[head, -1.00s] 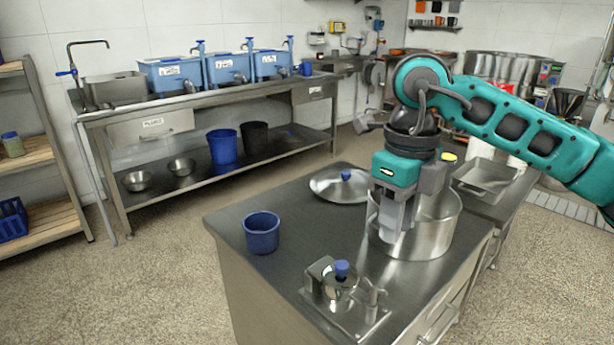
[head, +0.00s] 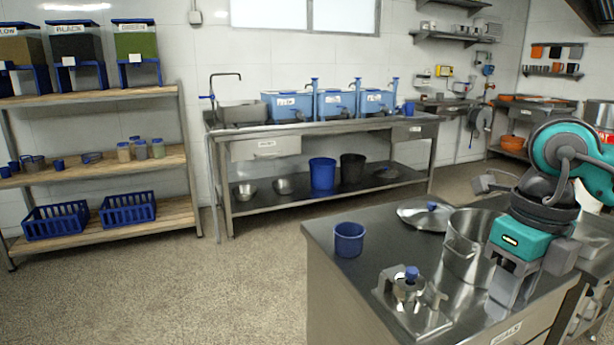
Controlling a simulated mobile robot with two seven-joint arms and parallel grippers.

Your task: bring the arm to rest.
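My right arm comes in from the right edge, with its teal wrist over the steel-topped counter (head: 335,275). Its gripper (head: 503,298) points down in front of the right side of a steel pot (head: 465,245) and hides part of it. The fingers are seen nearly edge-on, so their gap is not clear. I see no object held in them. Whether the fingertips touch the counter cannot be told. My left gripper is not in view.
A blue cup (head: 349,240), a lid with a blue knob (head: 425,218) and a small steel mill fitting (head: 410,302) stand on the counter. Behind are a sink bench (head: 330,134) and, at left, wooden shelves (head: 100,170). The floor at left is clear.

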